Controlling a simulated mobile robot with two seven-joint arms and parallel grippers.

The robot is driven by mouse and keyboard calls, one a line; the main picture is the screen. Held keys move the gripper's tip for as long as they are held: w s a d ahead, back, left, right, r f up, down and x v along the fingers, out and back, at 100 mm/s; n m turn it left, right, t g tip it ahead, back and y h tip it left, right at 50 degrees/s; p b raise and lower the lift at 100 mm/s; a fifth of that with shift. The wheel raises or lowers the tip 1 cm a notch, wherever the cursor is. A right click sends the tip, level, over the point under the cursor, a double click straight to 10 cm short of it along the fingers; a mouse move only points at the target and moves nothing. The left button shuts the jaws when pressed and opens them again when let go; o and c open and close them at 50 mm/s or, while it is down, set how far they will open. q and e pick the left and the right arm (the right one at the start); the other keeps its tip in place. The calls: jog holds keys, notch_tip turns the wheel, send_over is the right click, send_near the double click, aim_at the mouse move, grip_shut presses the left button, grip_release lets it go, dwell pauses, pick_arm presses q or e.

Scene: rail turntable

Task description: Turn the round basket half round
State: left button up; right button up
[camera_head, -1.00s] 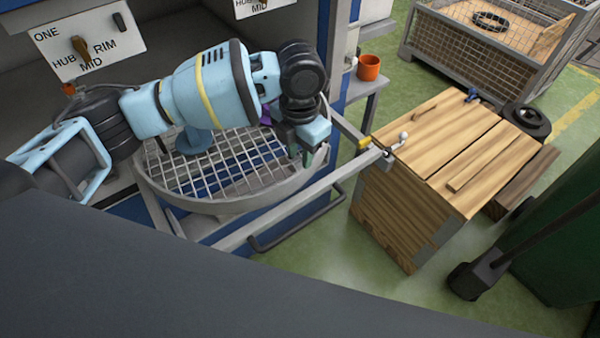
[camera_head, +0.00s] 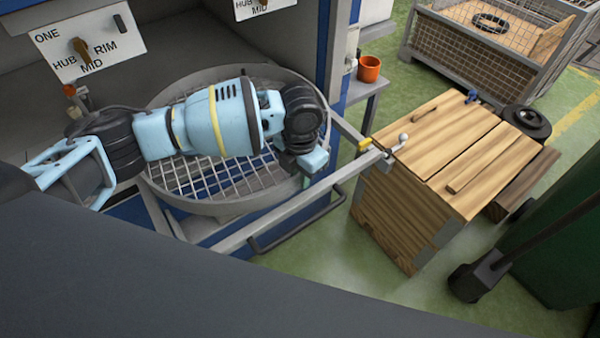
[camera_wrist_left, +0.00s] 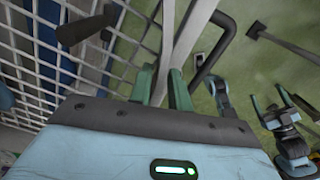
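The round basket (camera_head: 205,208), a grey ring with a wire-mesh floor, sits in a rail frame pulled out in front of a dark opening. My left arm lies across it and hides much of the mesh.
A frame rail (camera_head: 290,208) with a dark handle (camera_head: 300,220) runs in front of the basket. A wooden crate (camera_head: 385,215) stands close on the right. An orange cup (camera_head: 369,68) sits on a side shelf. A sign (camera_head: 88,42) hangs above left.

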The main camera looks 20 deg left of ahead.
pick_arm(q)
grip_shut()
jog(key=shift+w, duration=0.1)
